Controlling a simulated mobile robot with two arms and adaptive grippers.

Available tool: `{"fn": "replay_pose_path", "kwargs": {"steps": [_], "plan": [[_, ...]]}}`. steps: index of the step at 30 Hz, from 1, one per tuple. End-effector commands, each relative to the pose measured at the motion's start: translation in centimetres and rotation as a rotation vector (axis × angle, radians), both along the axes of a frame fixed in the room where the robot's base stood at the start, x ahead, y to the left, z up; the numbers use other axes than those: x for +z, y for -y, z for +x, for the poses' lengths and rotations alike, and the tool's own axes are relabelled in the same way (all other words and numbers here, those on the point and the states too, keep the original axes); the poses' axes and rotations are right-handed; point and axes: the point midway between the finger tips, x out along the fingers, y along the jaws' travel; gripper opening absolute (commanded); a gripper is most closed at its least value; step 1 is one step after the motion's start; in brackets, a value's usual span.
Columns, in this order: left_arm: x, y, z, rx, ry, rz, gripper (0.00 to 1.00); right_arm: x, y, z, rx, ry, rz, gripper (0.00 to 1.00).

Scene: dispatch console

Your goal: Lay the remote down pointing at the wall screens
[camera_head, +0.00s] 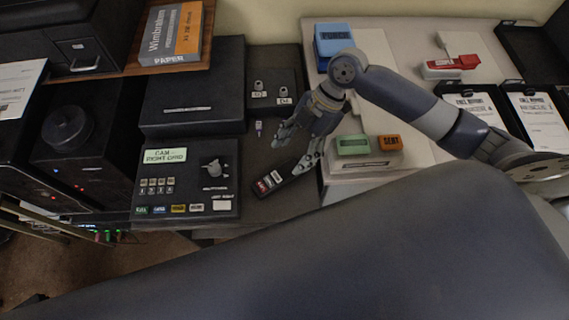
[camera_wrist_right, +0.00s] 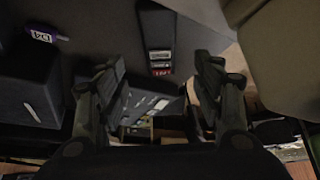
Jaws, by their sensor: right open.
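The remote (camera_head: 284,181) is a slim black bar with small red and white labels near one end. In the head view it lies on the dark desk, its labelled end toward the lower left and its other end toward the upper right. My right gripper (camera_head: 289,157) is open above and beside it, with nothing between the fingers. In the right wrist view the remote (camera_wrist_right: 157,38) lies beyond the open fingertips, roughly centred between them, labelled end nearer. I cannot see whether a finger touches it. My left gripper and the wall screens are out of view.
A camera control panel (camera_head: 160,190) with a joystick stands left of the remote. A blue punch (camera_head: 333,40) stands farther back.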

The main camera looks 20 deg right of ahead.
Motion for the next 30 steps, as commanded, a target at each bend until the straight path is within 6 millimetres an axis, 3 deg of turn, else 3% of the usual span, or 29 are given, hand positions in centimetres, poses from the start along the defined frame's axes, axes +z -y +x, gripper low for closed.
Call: {"fn": "replay_pose_path", "kwargs": {"steps": [3, 9, 30], "plan": [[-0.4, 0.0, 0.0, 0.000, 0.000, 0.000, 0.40, 1.8, 1.1, 0.3, 0.000, 0.003, -0.001, 0.61], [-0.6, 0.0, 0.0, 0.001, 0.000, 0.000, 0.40, 3.5, 1.9, 0.5, 0.002, 0.001, 0.000, 0.61], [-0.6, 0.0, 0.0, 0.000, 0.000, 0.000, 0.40, 3.7, 2.0, 0.5, 0.001, -0.001, 0.001, 0.61]]}}
